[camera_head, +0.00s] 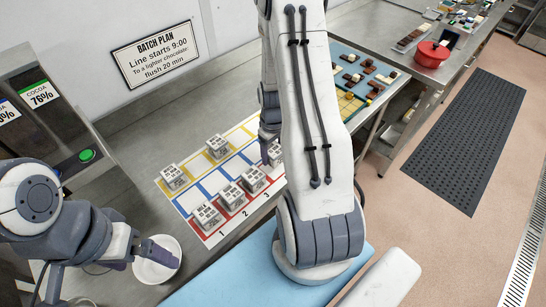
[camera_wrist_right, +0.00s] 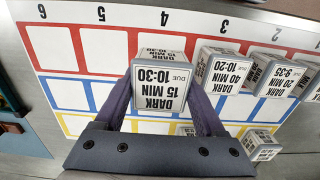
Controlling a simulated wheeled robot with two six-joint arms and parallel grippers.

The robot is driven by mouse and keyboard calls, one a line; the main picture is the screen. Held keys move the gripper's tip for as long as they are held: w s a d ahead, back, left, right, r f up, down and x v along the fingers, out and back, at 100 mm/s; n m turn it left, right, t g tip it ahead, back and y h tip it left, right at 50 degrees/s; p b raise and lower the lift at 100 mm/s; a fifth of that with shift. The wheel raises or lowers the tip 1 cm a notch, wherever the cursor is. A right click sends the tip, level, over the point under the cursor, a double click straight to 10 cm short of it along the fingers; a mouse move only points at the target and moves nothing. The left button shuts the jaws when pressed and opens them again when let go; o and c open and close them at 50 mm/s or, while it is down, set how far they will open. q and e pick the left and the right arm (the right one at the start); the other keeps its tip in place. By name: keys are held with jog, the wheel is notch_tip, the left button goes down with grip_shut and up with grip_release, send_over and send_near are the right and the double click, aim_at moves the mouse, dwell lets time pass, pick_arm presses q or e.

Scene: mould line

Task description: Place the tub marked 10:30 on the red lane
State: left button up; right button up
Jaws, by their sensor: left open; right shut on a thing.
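The tub marked 10-30 (camera_wrist_right: 160,88), a white cube labelled DARK 15 MIN, is between the fingers of my right gripper (camera_wrist_right: 163,100) in the wrist view. The gripper is shut on it. The tub appears over the red lane (camera_wrist_right: 120,50) at space 4; whether it touches the mat cannot be told. In the head view this tub (camera_head: 274,153) is partly hidden by my right arm. My left gripper (camera_head: 150,256) is open at the lower left, by a white bowl (camera_head: 148,272).
Red spaces 1 to 3 hold tubs, including one marked 10-20 (camera_wrist_right: 217,70). Two tubs (camera_head: 174,178) (camera_head: 218,147) stand on the yellow lane. Red spaces 5 and 6 and the visible blue spaces are empty. A blue mat (camera_head: 205,289) lies in front.

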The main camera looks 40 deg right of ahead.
aim_at(273, 149)
notch_tip(273, 149, down, 4)
jog(key=shift+r+p, duration=0.2)
jog(key=shift+p, duration=0.5)
jog(key=shift+f, duration=0.2)
jog(key=shift+f, duration=0.2)
jog(key=o, duration=1.4)
jog(key=shift+o, duration=0.2)
jog(key=shift+r, duration=0.2)
notch_tip(273, 149, up, 12)
jog(key=b, duration=0.3)
